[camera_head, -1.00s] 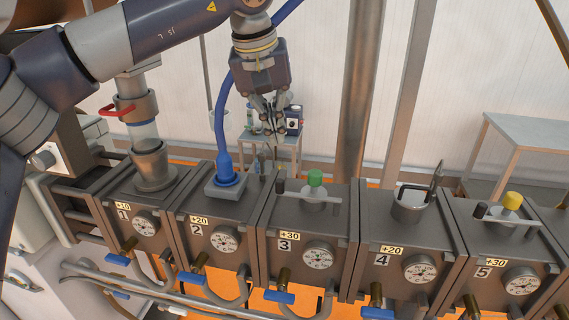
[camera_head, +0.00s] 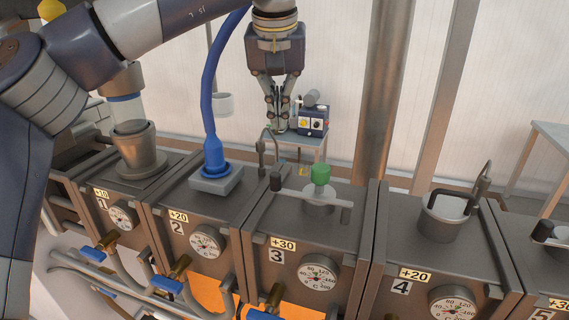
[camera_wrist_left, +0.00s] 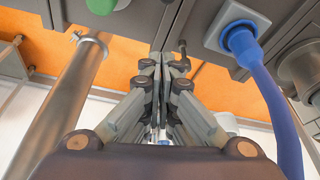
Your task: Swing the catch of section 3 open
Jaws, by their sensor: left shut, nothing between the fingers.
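Section 3 (camera_head: 262,222) is a dark metal block with a "+30" label and a round gauge. My left gripper (camera_head: 277,126) points down, shut and empty, above and behind section 3, apart from the catch. Its fingers also fill the middle of the wrist view (camera_wrist_left: 165,68). My right gripper is out of view.
Section 2 (camera_head: 180,226), with a blue hose (camera_head: 209,100), stands to the left. A thick post (camera_head: 385,100) and a small table with a device (camera_head: 312,122) stand behind.

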